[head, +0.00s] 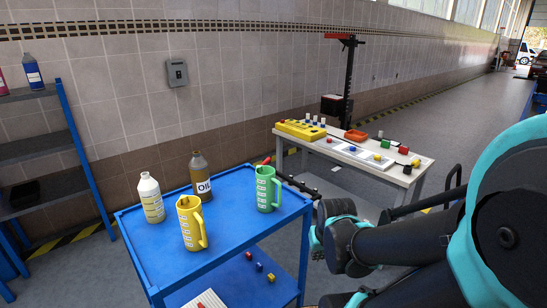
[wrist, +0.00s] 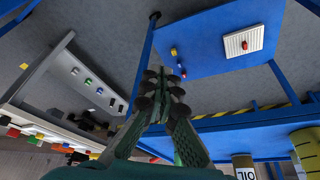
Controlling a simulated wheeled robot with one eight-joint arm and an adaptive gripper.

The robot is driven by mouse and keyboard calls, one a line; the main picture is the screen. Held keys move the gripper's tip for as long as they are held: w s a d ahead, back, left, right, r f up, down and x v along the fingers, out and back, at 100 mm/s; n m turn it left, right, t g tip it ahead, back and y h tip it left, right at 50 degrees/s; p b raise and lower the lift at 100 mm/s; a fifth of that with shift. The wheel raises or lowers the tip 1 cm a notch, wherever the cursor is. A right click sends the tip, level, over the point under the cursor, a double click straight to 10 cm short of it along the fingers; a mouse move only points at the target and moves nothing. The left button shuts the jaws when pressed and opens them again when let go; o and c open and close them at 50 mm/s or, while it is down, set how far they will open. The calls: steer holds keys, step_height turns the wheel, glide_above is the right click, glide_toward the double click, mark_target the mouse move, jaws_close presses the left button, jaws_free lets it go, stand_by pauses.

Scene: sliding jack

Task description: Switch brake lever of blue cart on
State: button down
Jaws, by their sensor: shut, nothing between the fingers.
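The blue cart (head: 165,262) stands in front of me, with bottles and jugs on its top shelf. A small red piece (head: 266,161) shows at its far edge behind the green jug; I cannot tell whether it is the brake lever. No brake lever is clear in either view. My gripper (wrist: 172,82) is shut and empty in the wrist view, with the cart's blue lower shelf (wrist: 205,60) beyond its fingertips. In the head view my arm reaches in from the right, its end beside the cart's right side; the fingers are hard to make out there.
A yellow jug (head: 190,225), green jug (head: 266,190), white bottle (head: 150,200) and oil bottle (head: 201,178) stand on the cart. A worktable (head: 345,153) with small parts stands behind my arm. A shelf rack (head: 75,145) is at left.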

steer(key=shift+w+d, duration=0.1)
steer(key=shift+d, duration=0.2)
steer(key=shift+w, duration=0.1)
